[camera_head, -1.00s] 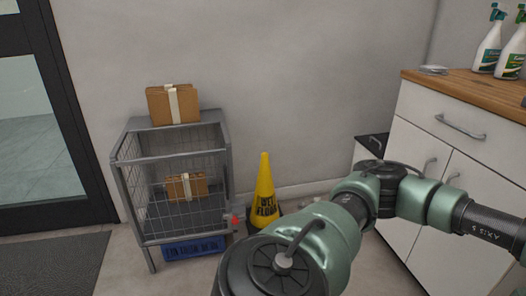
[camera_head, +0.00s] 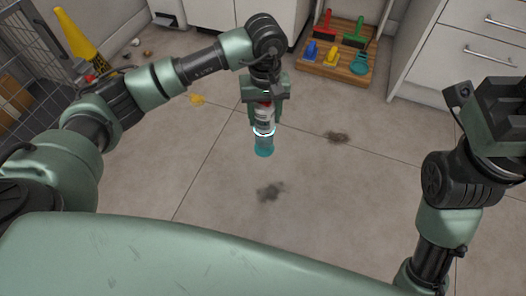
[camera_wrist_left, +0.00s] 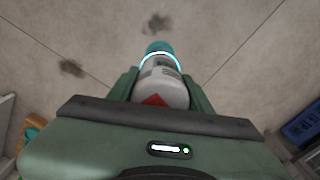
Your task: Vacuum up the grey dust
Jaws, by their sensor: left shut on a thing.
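My left gripper (camera_head: 264,108) is shut on a small handheld vacuum (camera_head: 264,128) with a white body and a teal end. It holds the vacuum pointing down above the floor. The vacuum also fills the middle of the left wrist view (camera_wrist_left: 161,82). A grey dust patch (camera_head: 270,192) lies on the tiles in front of the teal end, apart from it in the picture; it also shows in the left wrist view (camera_wrist_left: 158,22). A browner patch (camera_head: 337,137) lies to the right of the vacuum. My right gripper (camera_head: 500,112) is at the right edge; its fingers cannot be made out.
A wooden board (camera_head: 309,68) with several coloured brushes and tools stands at the back by white cabinets (camera_head: 455,45). A yellow cone (camera_head: 76,32) and a wire cart (camera_head: 30,50) are at the left. A yellow scrap (camera_head: 196,99) lies on the floor. The middle floor is open.

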